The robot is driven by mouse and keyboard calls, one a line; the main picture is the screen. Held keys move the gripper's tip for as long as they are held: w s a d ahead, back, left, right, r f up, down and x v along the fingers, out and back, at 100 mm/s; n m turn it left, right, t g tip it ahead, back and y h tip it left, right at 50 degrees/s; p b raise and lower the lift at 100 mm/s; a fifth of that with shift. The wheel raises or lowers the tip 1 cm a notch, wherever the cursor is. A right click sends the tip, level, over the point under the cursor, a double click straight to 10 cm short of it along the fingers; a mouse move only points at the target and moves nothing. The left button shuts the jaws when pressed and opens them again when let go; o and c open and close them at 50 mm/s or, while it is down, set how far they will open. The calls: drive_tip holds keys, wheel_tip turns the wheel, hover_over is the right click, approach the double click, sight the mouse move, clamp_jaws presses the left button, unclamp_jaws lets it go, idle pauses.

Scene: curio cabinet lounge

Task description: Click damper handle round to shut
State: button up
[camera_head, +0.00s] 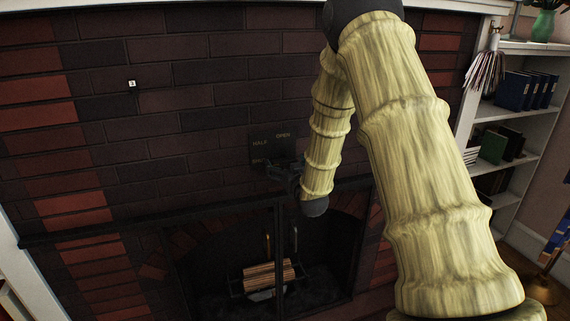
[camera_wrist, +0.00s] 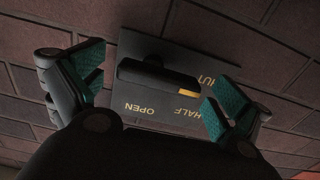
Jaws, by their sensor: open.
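The damper plate (camera_head: 268,147) is a dark panel on the brick above the fireplace opening. OPEN and HALF can be read in the head view; the third label is partly covered. In the wrist view the plate (camera_wrist: 140,45) shows OPEN, HALF and a partly hidden SHUT. The damper handle (camera_wrist: 155,75) is a thick black bar with a yellow mark at its right end, near HALF and SHUT. My gripper (camera_wrist: 157,82) is open, its teal-padded fingers on either side of the handle, apart from it. In the head view my gripper (camera_head: 283,175) is at the plate, hiding the handle.
The brick wall (camera_head: 150,100) surrounds the plate. Below is the fireplace opening with logs (camera_head: 268,274) on a grate and an upright dark bar (camera_head: 279,235). A white bookshelf (camera_head: 522,112) stands at the right, beyond my arm.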

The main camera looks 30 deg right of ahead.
drive_tip(key=v, duration=1)
drive_tip(key=shift+s, duration=0.4)
drive_tip(key=s+a+f+g+y, duration=0.1)
drive_tip(key=s+a+f+g, duration=0.3)
drive_tip(key=f, duration=0.6)
drive_tip(key=s+a+f+n+g+y, duration=0.1)
drive_tip(key=s+a+f+g, duration=0.1)
drive_tip(key=s+a+f, duration=0.5)
drive_tip(key=s+a+f+g+y, duration=0.1)
drive_tip(key=s+a+f+g, duration=0.2)
drive_tip(key=f, duration=0.9)
drive_tip(key=s+a+f+g, duration=0.2)
drive_tip(key=s+a+f, duration=0.1)
drive_tip(key=s, duration=0.6)
drive_tip(key=s+a+f+g+y, duration=0.1)
drive_tip(key=s+a+f+g, duration=0.2)
drive_tip(key=s+f, duration=0.3)
drive_tip(key=s+a+f+n+g, duration=0.1)
drive_tip(key=s+a+f+g, duration=0.2)
drive_tip(key=s, duration=0.9)
wheel_tip(320, 180, down, 2)
drive_tip(key=shift+s+a+f+y+p, duration=0.15)
drive_tip(key=shift+s+a+y+p, duration=0.15)
drive_tip(key=shift+a, duration=0.5)
drive_tip(key=shift+w, duration=0.1)
